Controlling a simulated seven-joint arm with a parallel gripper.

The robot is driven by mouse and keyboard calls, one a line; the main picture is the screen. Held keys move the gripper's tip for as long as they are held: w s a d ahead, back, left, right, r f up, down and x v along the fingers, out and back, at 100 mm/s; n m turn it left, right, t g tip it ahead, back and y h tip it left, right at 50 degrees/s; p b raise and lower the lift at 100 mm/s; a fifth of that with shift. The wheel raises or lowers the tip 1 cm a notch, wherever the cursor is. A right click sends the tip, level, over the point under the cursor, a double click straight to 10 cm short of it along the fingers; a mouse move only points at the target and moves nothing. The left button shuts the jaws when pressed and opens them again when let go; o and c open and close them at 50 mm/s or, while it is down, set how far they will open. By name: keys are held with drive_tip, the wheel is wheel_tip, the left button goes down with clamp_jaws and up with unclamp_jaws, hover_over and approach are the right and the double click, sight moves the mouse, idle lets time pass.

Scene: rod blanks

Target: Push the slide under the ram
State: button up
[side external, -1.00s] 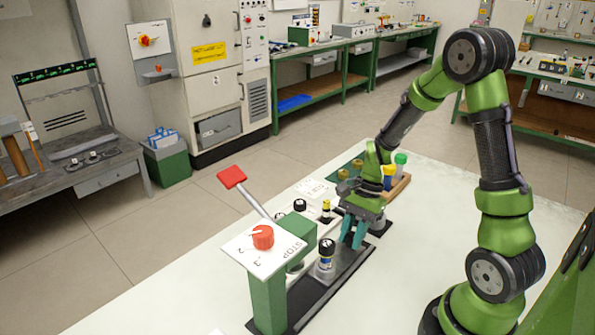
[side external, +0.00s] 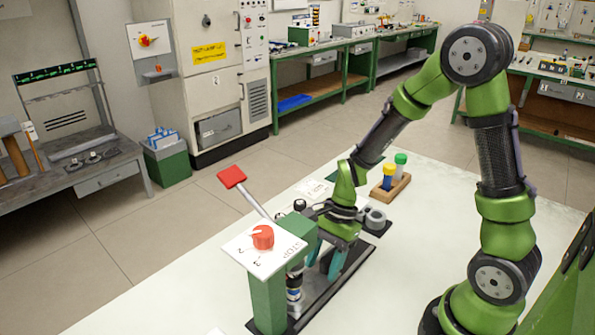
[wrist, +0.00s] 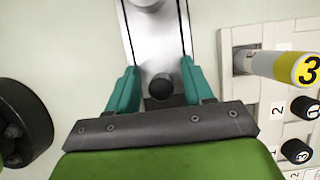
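The slide is a grey metal plate on a dark rail (side external: 345,268); in the wrist view its plate (wrist: 160,50) runs up the middle with a black knob (wrist: 160,88) on it. A labelled black-topped rod (side external: 294,284) stands at its front end, close by the green press column (side external: 268,305) and partly hidden beneath the press head. My gripper (side external: 326,268) is low over the slide behind that rod. In the wrist view my gripper's teal fingers (wrist: 160,72) are apart, one on each side of the knob, with gaps visible. Contact with the slide cannot be told.
The press carries a white plate with a red dial (side external: 263,237) and a red-handled lever (side external: 232,177). A wooden rack (side external: 391,187) holds two capped rods. In the wrist view a panel with a rod marked 3 (wrist: 300,70) lies to the right.

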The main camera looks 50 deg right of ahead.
drive_tip(key=shift+d, duration=0.1)
drive_tip(key=v, duration=1.7)
drive_tip(key=s+a+r+n+t+h, duration=0.2)
drive_tip(key=s+a+r+n+t, duration=0.4)
drive_tip(key=n, duration=0.8)
drive_tip(key=shift+s+t+h, duration=0.2)
drive_tip(key=shift+t+h, duration=0.1)
drive_tip(key=shift+t, duration=0.3)
